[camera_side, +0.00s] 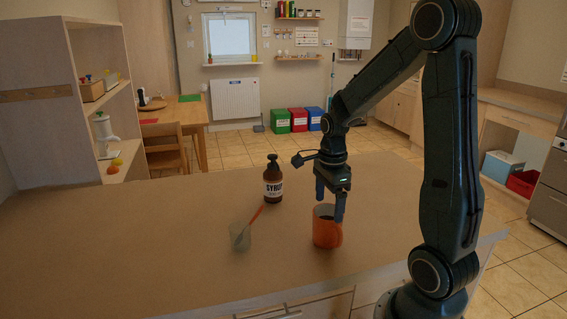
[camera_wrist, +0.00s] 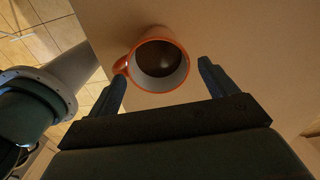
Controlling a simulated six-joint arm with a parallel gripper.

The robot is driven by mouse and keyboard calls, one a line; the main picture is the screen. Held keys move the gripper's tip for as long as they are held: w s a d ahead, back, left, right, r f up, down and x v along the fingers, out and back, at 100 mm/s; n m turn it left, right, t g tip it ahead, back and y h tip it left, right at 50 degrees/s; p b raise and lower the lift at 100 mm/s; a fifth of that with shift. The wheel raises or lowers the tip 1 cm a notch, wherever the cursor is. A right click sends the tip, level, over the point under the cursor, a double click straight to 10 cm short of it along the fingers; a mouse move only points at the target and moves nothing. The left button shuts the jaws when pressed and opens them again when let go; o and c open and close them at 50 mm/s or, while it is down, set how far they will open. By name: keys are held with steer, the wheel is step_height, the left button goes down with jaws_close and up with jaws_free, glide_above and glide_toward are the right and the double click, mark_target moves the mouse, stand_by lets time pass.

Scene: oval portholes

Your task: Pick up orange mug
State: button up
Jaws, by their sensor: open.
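The orange mug (camera_side: 326,232) stands upright on the table near its front edge. In the wrist view the mug (camera_wrist: 133,64) shows a white inside with dark liquid at the bottom, and its handle points left. My gripper (camera_side: 331,206) is just above the mug, pointing down, with one finger in front of its rim in the side view. In the wrist view my gripper (camera_wrist: 160,78) is open, with the mug lying between the lines of its two fingers. Whether a finger touches the mug I cannot tell.
A brown syrup bottle (camera_side: 273,186) with a pump stands behind and left of the mug. A clear glass (camera_side: 240,236) with an orange-red stick in it stands to the left. The table (camera_side: 130,240) is bare on its left side.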

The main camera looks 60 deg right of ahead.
mark_target(328, 217)
steer(key=shift+f, duration=0.1)
steer(key=shift+s+a+f, duration=0.1)
steer(key=shift+a+f, duration=0.05)
steer(key=shift+f, duration=2.35)
steer(key=c, duration=1.1)
steer(key=shift+c, duration=0.2)
steer(key=shift+r, duration=0.2)
step_height(328, 217, up, 20)
steer(key=shift+f, duration=0.1)
